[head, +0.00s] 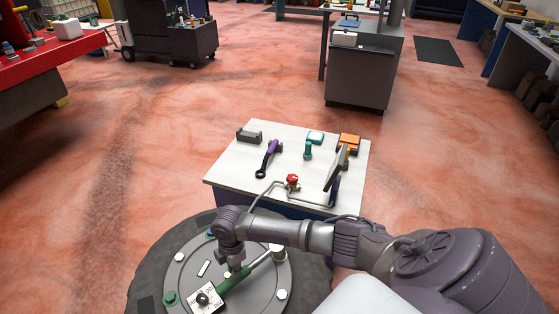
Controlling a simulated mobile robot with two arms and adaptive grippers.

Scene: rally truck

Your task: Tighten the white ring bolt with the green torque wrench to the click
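The green torque wrench (232,281) lies across the grey round hub plate (190,262) at the bottom of the head view. Its silver shaft runs up and right to a pale cylindrical head (277,251) at the plate's right edge. Any bolt under that head is hidden. A white bolt (282,294) shows lower on the plate's right rim. My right gripper (238,271) points down with its fingers at the wrench's green handle and appears closed around it. My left gripper is out of view.
A green bolt (170,298) and a white dial card (207,298) are at the plate's left and bottom. Behind stands a white-topped table (228,171) with a purple-handled tool (268,158), a red-knobbed part (292,181) and an orange box (349,142). Open red floor surrounds it.

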